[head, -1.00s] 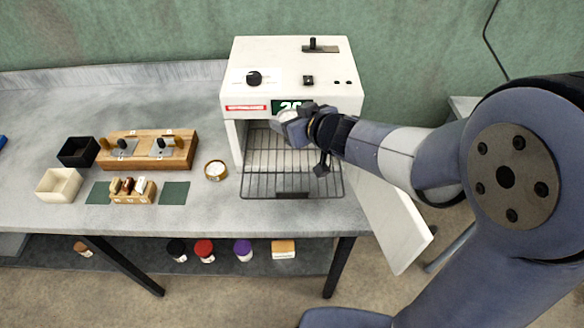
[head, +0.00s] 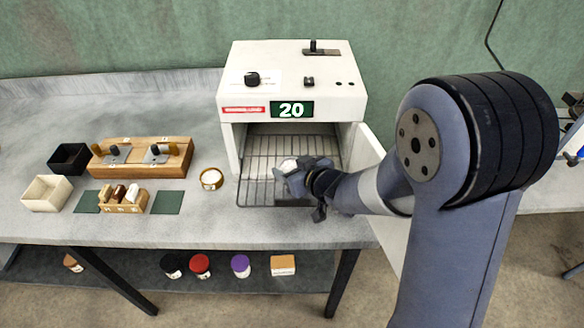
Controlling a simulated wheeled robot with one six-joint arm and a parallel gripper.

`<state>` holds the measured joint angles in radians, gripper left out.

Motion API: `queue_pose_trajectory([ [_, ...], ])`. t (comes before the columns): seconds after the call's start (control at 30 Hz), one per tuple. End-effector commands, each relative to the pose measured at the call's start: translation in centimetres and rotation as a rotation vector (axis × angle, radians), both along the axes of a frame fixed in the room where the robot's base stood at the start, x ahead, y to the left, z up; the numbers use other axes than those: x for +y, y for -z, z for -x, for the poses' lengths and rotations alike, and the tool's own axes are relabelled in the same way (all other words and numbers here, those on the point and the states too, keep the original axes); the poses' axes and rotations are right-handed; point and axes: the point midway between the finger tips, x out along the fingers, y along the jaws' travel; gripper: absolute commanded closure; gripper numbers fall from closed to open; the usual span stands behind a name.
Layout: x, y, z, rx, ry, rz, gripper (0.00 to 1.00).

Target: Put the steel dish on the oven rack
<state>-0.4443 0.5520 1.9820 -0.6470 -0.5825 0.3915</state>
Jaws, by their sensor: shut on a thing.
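The oven rack (head: 259,170) is a dark wire grid reaching out of the open white oven (head: 235,97). My gripper (head: 287,174) is over the rack, right of its middle, pointing left. It is shut on a small dish with pale contents (head: 288,165), which I take to be the steel dish. The gripper hides most of it. The dish is at or just above the wires; I cannot tell whether it touches them.
The oven door (head: 369,152) stands open on the right, behind my arm. A round brown-rimmed pot (head: 211,179) with white contents stands left of the rack. Wooden holders (head: 172,165) and black (head: 70,158) and cream (head: 47,193) boxes are further left.

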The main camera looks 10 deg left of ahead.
Motion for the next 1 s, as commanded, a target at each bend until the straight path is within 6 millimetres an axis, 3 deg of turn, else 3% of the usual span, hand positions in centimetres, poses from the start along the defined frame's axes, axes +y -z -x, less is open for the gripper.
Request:
queue_pose_trajectory([
  [0.27,0.0,0.4,0.0,0.000,-0.001,0.000,0.63],
  [0.3,0.0,0.3,0.0,0.000,0.000,0.000,0.38],
  [0.53,0.0,0.3,0.0,0.000,-0.001,0.000,0.19],
  [0.9,0.0,-0.3,0.0,0.000,-0.001,0.000,0.18],
  [1.0,-0.8,-0.6,0.7,0.000,0.001,0.000,0.18],
])
